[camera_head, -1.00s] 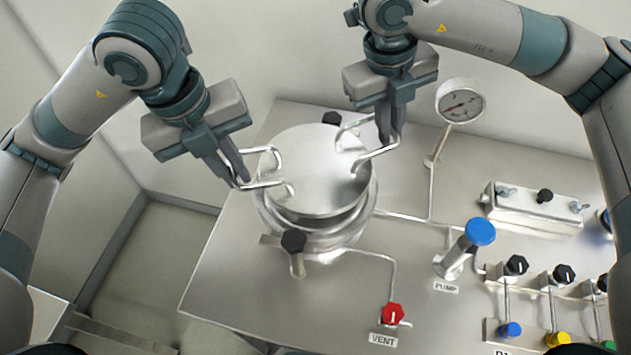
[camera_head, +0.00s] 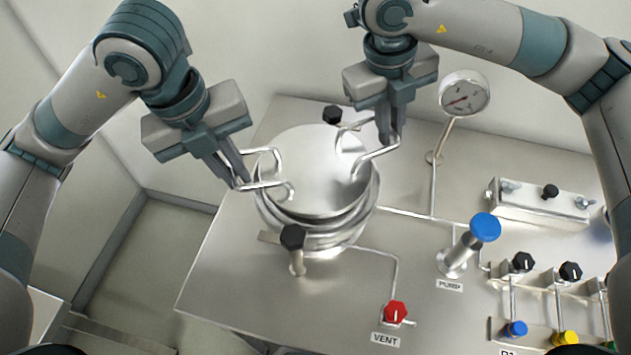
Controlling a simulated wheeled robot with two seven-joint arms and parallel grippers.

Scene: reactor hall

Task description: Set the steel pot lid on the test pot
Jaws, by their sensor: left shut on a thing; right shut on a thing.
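The steel pot lid (camera_head: 312,175) is a round shiny disc with a bent wire handle at its left and another at its right. My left gripper (camera_head: 240,184) is shut on the left handle. My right gripper (camera_head: 388,146) is shut on the right handle. The test pot (camera_head: 325,236) is a round steel vessel on the bench, directly beneath the lid in this view and mostly hidden by it. The lid covers the pot's opening from here; I cannot tell whether it touches the rim.
Black-knobbed clamps stand at the pot's front (camera_head: 292,240) and back (camera_head: 333,115). A pressure gauge (camera_head: 464,93), blue pump knob (camera_head: 485,227), red vent knob (camera_head: 396,312) and steel block (camera_head: 540,200) stand to the right on the steel bench (camera_head: 235,270). The bench's front left is clear.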

